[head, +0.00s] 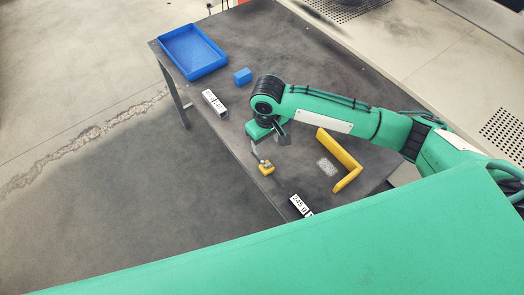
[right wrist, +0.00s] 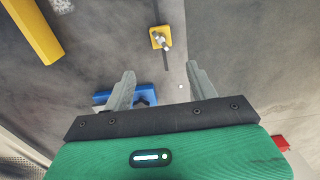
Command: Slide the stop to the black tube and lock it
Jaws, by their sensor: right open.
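The stop looks to be the small yellow block (head: 267,169) with a metal screw or lever on it, near the table's front-left edge. It also shows at the top of the right wrist view (right wrist: 156,42), with its metal pin pointing towards my fingers. My right gripper (head: 268,143) is open and empty, just beyond the yellow block in the head view. In the right wrist view its two fingers (right wrist: 161,74) are spread apart, with a gap between them and the block. I cannot make out the black tube for certain. My left gripper is not in view.
A yellow L-shaped bar (head: 346,157) lies right of the block, beside a pale speckled patch (head: 327,166). A white labelled block (head: 214,103), a blue block (head: 242,76) and a blue tray (head: 191,53) are farther back.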

